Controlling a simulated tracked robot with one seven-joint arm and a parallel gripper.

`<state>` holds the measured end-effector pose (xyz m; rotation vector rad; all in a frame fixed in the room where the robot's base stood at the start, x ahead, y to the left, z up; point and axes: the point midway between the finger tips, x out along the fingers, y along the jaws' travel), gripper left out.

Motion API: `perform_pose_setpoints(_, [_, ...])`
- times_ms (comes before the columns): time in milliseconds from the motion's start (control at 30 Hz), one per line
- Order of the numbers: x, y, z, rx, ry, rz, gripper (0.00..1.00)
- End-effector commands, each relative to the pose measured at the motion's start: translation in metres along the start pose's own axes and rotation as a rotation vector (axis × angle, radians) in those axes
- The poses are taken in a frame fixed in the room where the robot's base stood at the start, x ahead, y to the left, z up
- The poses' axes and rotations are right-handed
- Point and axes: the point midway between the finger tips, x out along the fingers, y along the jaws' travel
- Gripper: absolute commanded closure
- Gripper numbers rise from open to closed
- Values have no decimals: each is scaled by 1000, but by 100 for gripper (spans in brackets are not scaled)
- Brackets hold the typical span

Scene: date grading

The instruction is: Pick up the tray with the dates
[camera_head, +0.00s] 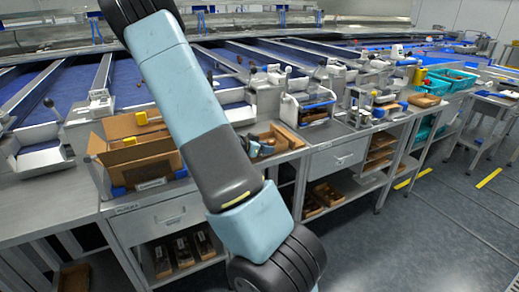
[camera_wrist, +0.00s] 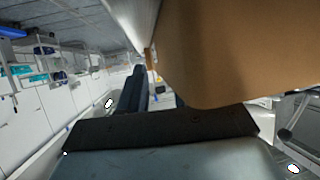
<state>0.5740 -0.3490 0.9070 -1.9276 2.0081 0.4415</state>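A small brown tray (camera_head: 287,137) sits on the grey bench in the middle of the head view. What lies in it is too small and too covered by my arm to make out. My gripper (camera_head: 262,147) is at the tray's left part, mostly hidden behind my forearm. In the wrist view a large brown surface (camera_wrist: 235,55), perhaps the tray's wall, is very close and covers the upper right. A dark finger (camera_wrist: 135,92) stands left of it. The other finger is largely hidden, so I cannot tell the opening or contact.
An open cardboard box (camera_head: 135,150) stands on the bench to the left. A white-framed device (camera_head: 306,109) stands just behind the tray. More brown trays lie on the shelves below (camera_head: 325,194). Teal crates (camera_head: 450,80) stand far right. The floor at right is clear.

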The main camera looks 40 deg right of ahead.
Motion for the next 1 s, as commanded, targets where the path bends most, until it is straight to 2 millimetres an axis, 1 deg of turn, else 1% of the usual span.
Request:
perform_pose_setpoints(33, [0, 0, 0, 0, 0, 0, 73])
perform_pose_setpoints(300, [0, 0, 0, 0, 0, 0, 99])
perform_pose_setpoints(333, [0, 0, 0, 0, 0, 0, 100])
perform_pose_setpoints(800, [-1, 0, -1, 0, 0, -1, 100])
perform_pose_setpoints(867, [-2, 0, -2, 1, 0, 0, 100])
perform_pose_setpoints(1000, [-5, 0, -13, 4, 1, 2, 100])
